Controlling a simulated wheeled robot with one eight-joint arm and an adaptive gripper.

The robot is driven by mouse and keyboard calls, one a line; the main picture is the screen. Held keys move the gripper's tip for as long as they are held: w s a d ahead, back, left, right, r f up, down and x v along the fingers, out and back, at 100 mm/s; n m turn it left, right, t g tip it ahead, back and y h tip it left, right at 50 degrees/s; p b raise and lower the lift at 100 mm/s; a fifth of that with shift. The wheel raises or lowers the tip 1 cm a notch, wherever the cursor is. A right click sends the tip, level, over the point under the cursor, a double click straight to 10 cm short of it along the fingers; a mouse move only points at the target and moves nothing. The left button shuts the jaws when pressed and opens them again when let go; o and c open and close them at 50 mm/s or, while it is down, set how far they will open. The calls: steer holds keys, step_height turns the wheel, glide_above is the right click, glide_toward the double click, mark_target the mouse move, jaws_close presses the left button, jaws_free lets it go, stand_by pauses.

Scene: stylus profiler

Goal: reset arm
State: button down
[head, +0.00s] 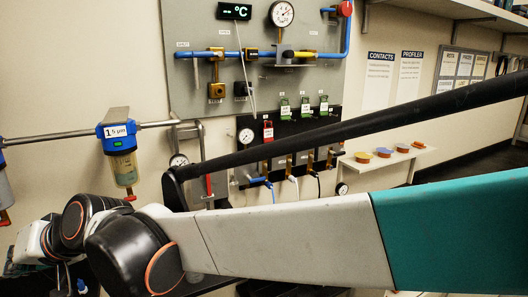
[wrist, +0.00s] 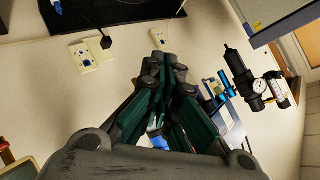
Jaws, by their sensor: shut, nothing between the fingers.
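My gripper (wrist: 166,62) shows in the wrist view with its dark and green fingers drawn together and nothing between them. It points toward a pale wall with outlet plates and is apart from anything there. In the head view my arm stretches from the right edge to the lower left, with its black wrist joints at the left. The gripper's fingertips are not visible in the head view.
A grey panel (head: 200,100) with a dial gauge (head: 281,13) and pipes hangs behind my arm. A filter bowl (head: 123,160) hangs close above my wrist. A shelf (head: 384,160) holds coloured dishes. Outlet plates (wrist: 91,56) and a regulator (wrist: 240,70) show in the wrist view.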

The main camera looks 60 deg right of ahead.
steer(key=s+d+f+n+g+h+b, duration=0.2)
steer(key=s+f+b, duration=0.3)
steer(key=s+f, duration=0.4)
steer(key=s+d+f+n+g+h+b, duration=0.2)
steer(key=s+f+b, duration=0.4)
steer(key=f, duration=0.9)
steer(key=s+d+n, duration=0.1)
steer(key=s, duration=0.2)
steer(key=shift+d+f+g, duration=0.25)
steer(key=shift+f+g, duration=0.05)
